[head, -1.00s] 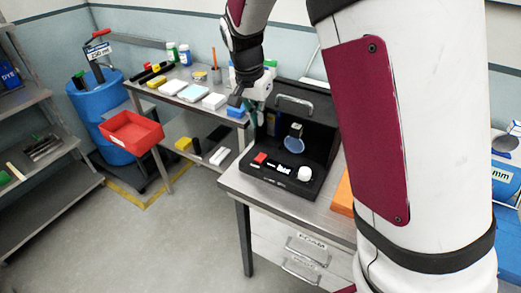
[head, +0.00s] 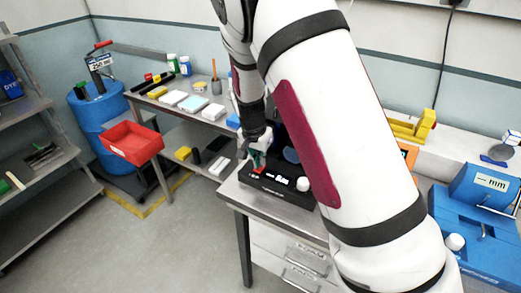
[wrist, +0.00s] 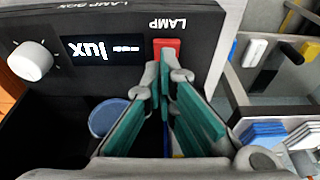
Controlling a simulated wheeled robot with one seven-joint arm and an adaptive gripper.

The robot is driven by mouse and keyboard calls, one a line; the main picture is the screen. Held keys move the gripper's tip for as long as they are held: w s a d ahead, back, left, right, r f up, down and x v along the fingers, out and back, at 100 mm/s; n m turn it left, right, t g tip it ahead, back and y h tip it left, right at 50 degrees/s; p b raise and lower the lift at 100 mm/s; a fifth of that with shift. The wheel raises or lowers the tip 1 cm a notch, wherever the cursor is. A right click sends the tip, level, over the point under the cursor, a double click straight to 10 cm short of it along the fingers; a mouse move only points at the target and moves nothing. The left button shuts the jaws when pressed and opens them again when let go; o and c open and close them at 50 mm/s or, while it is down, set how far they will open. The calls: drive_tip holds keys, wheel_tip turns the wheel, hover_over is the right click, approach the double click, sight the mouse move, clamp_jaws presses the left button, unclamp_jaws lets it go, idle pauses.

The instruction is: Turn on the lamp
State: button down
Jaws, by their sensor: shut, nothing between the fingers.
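The black lamp box (head: 268,184) sits on the workbench. In the wrist view, its panel (wrist: 215,32) carries a red switch (wrist: 167,44) by the word LAMP, a lit display (wrist: 103,50) reading dashes and lux, and a white knob (wrist: 31,61). The knob also shows in the head view (head: 303,184). A round bluish disc (wrist: 107,117) is inside the box. My gripper (wrist: 165,72) is shut and empty, its green-padded fingertips right at the red switch's edge. I cannot tell whether they touch it. My arm hides part of the box in the head view.
A side table (head: 153,101) with several boxes and bottles stands behind left, with a red bin (head: 131,138) beside it. A blue machine (head: 483,215) and a yellow device (head: 412,128) are at right. Open floor lies left of the workbench.

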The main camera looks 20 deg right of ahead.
drive_tip(key=shift+f, duration=0.3)
drive_tip(key=shift+s+a+f, duration=0.3)
drive_tip(key=shift+s+f, duration=0.05)
drive_tip(key=shift+f, duration=0.2)
drive_tip(key=shift+w+r, duration=0.1)
drive_tip(key=shift+w, duration=0.05)
drive_tip(key=shift+d, duration=0.1)
drive_tip(key=shift+w+d+r, duration=0.1)
drive_tip(key=shift+w+d, duration=0.4)
